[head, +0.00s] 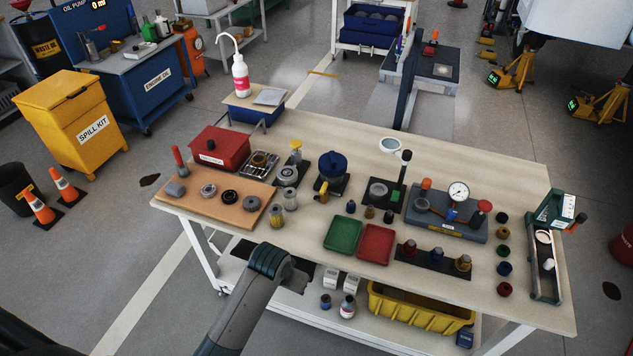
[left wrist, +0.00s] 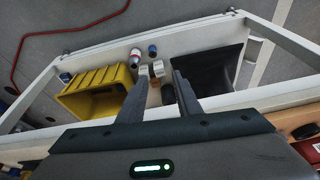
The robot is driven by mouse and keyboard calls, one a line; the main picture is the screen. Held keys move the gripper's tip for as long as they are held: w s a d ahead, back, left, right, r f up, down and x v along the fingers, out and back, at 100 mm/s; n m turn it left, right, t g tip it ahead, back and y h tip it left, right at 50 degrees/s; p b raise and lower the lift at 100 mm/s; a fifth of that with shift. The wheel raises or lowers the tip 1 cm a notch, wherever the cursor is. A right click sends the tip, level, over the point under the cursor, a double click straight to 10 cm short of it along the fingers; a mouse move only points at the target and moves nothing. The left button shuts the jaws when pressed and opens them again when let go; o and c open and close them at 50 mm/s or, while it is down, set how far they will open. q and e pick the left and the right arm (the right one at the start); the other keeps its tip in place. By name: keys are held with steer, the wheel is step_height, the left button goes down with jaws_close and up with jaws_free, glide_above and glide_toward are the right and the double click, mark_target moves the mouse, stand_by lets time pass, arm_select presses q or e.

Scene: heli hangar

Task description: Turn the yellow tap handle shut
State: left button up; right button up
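A blue-topped container (head: 333,164) stands on a dark base near the middle of the workbench in the head view. A small yellow part (head: 323,191), which looks like the tap handle, sits low at its front; its exact angle is too small to tell. Another yellow-topped fitting (head: 296,147) stands behind and to the left. My left gripper (head: 298,277) is at the bench's front edge, below and in front of the yellow part and apart from it. In the left wrist view its two fingers (left wrist: 159,76) are spread with nothing gripped. My right gripper is not in view.
A wooden board (head: 216,199) with parts lies left of the container. Green (head: 343,234) and red (head: 376,244) trays lie at the front. A pump unit with a gauge (head: 445,214) stands right. The lower shelf holds a yellow bin (left wrist: 92,92), small bottles and boxes.

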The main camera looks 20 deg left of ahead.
mark_target(324, 187)
arm_select(q)
steer(key=w+r, duration=1.1)
steer(key=r, duration=0.2)
steer(key=w+r+n, duration=0.1)
steer(key=w+r, duration=1)
steer(key=r, duration=0.2)
steer(key=shift+a+r+t, duration=0.15)
steer(key=shift+r+t, duration=0.25)
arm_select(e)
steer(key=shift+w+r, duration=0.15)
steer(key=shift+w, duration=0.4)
arm_select(q)
steer(key=shift+f, duration=0.15)
